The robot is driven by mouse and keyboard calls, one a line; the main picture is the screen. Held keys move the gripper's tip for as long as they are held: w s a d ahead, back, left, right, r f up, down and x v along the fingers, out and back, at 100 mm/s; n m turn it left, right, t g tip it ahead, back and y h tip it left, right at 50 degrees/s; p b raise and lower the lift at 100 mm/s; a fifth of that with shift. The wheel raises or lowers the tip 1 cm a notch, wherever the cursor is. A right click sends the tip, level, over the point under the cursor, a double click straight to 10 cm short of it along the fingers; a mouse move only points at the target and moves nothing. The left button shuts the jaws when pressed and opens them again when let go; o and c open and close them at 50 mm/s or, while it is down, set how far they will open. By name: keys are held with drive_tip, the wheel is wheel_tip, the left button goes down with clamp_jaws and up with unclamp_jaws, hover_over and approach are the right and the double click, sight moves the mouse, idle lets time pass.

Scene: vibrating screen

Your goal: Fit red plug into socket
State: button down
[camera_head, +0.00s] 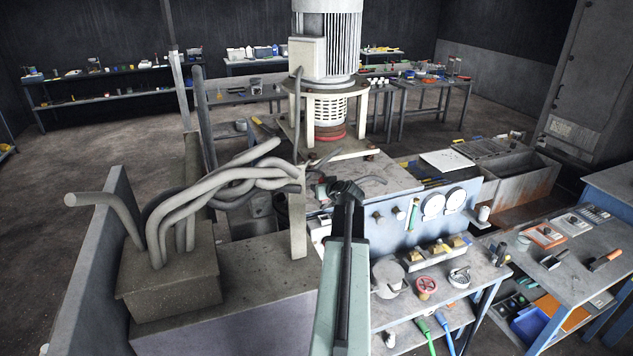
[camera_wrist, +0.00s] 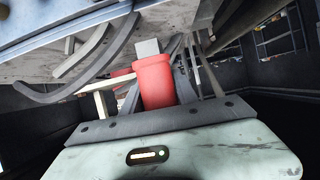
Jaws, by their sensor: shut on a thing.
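The red plug (camera_wrist: 156,84) is in the middle of the wrist view, straight ahead of my gripper (camera_wrist: 165,98), which is shut on it. A pale grey block-shaped part (camera_wrist: 147,48) shows at the plug's far end. I cannot tell whether it belongs to the plug or to something behind it. A second, smaller red patch (camera_wrist: 122,75) shows to the left, partly hidden. In the head view, my arm reaches toward the workbench below the motor, and its dark end (camera_head: 346,190) hides the plug. I cannot make out the socket clearly in either view.
A large motor (camera_head: 327,45) stands on a frame behind my arm. Thick grey cables (camera_head: 215,190) rise from a box (camera_head: 168,275) at left. Gauges (camera_head: 433,205) and a side table (camera_head: 440,265) with a red handwheel (camera_head: 426,287) are at right.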

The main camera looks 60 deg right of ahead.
sight(322, 202)
drive_tip(key=f+b, duration=0.5)
drive_tip(key=b, duration=0.1)
drive_tip(key=shift+s+f, duration=0.2)
drive_tip(key=shift+f, duration=0.2)
drive_tip(key=shift+f, duration=0.15)
idle(1.5)
drive_tip(key=shift+f+b, duration=0.35)
drive_tip(key=shift+b, duration=0.1)
drive_tip(key=shift+f+b, duration=0.8)
drive_tip(key=shift+b, duration=0.05)
drive_tip(key=c, duration=0.9)
unclamp_jaws()
drive_tip(key=shift+o, duration=0.2)
